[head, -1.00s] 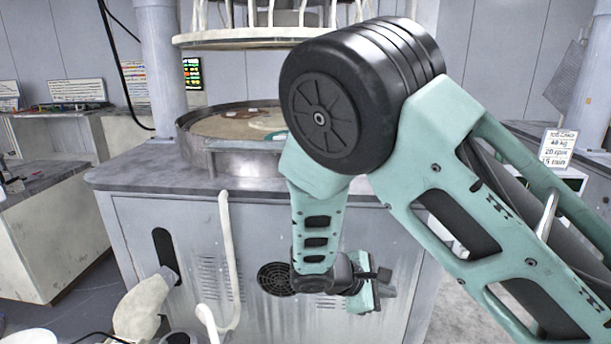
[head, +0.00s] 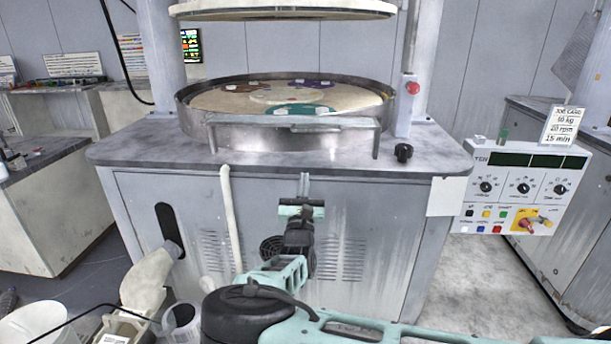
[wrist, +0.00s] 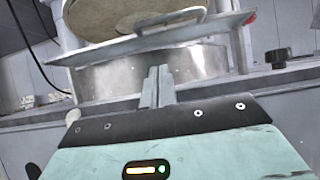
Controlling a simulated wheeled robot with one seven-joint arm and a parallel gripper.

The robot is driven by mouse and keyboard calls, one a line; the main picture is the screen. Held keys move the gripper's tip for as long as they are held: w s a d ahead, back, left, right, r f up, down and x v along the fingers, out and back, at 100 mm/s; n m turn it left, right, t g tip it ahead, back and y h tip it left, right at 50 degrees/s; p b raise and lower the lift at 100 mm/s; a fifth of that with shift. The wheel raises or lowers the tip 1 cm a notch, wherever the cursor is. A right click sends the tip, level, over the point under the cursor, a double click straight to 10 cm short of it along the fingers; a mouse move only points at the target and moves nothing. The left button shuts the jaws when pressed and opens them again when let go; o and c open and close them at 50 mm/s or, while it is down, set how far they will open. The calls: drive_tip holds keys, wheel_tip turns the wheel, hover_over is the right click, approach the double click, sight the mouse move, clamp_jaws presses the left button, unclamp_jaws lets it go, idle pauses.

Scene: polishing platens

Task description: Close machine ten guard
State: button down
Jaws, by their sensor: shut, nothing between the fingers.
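A thin grey guard (head: 290,121) spans the tub's front, seen nearly edge-on, with an upright at each end. In the wrist view the guard (wrist: 100,52) is a flat panel above my fingers, with a bar handle (wrist: 172,18) on it. My gripper (head: 303,180) is in front of the cabinet, below the guard and the worktop edge. Its fingers (wrist: 158,82) are together and empty, pointing up towards the tub wall. They appear apart from the guard.
A control panel (head: 525,187) with a job card (head: 562,125) stands at the right. A black knob (head: 403,152) and red button (head: 413,88) are by the right post. A white hose (head: 229,225) runs down the cabinet front. A bucket (head: 35,325) stands lower left.

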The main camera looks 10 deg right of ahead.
drive_tip(key=w+d+r+p, duration=0.2)
drive_tip(key=w+r+p, duration=0.1)
drive_tip(key=w+r, duration=0.4)
drive_tip(key=shift+d+r, duration=0.15)
drive_tip(key=shift+r, duration=0.3)
